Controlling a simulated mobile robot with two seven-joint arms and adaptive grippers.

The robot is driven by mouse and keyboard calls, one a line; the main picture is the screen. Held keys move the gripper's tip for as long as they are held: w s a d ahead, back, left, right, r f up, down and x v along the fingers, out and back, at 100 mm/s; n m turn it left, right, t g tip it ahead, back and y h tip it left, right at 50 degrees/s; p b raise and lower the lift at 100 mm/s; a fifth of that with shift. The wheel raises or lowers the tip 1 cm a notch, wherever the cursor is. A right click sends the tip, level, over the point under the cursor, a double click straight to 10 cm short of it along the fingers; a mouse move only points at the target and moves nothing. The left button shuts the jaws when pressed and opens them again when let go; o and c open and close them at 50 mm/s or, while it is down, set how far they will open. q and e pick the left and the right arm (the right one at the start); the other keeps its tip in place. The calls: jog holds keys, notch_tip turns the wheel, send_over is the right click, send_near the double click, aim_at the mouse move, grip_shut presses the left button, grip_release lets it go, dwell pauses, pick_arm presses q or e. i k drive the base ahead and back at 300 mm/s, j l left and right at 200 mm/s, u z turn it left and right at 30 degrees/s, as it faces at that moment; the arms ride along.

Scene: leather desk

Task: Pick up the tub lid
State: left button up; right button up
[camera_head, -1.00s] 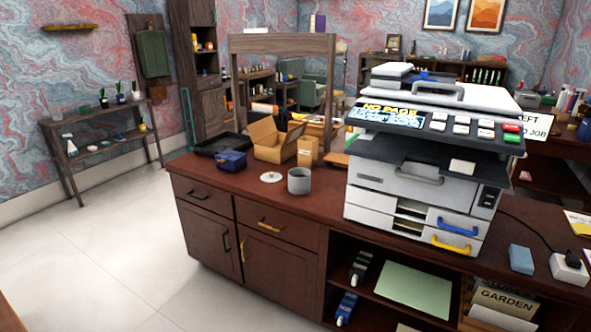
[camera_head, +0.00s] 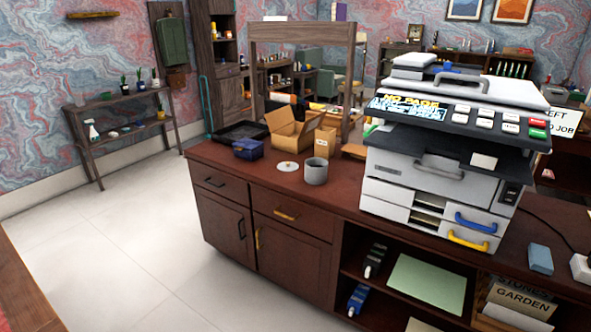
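A round white lid (camera_head: 287,166) with a small knob lies flat on the dark red-brown desk (camera_head: 345,194), near its front edge. A grey cylindrical tub (camera_head: 316,172) stands upright and open-topped just right of the lid; its inside is mostly hidden. The lid lies apart from the tub's rim, on the desk top. Neither of my grippers shows in the head view.
A blue box (camera_head: 248,149), a black tray (camera_head: 240,132), an open cardboard box (camera_head: 295,130) and a small tan carton (camera_head: 325,143) stand behind the lid. A large printer (camera_head: 440,180) stands to the right. The floor (camera_head: 130,230) in front and left is clear.

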aim_at(284, 166)
jog(key=z, duration=0.4)
jog(key=i+j+z, duration=0.15)
jog(key=z, duration=0.6)
jog(key=i+j+z, duration=0.1)
jog(key=z, duration=0.25)
jog(key=j+z, duration=0.3)
jog(key=j, duration=0.15)
jog(key=i+j+z, duration=0.1)
jog(key=j+z, duration=0.15)
jog(key=j, duration=0.2)
jog(key=j+u, duration=0.1)
jog(key=j, duration=0.9)
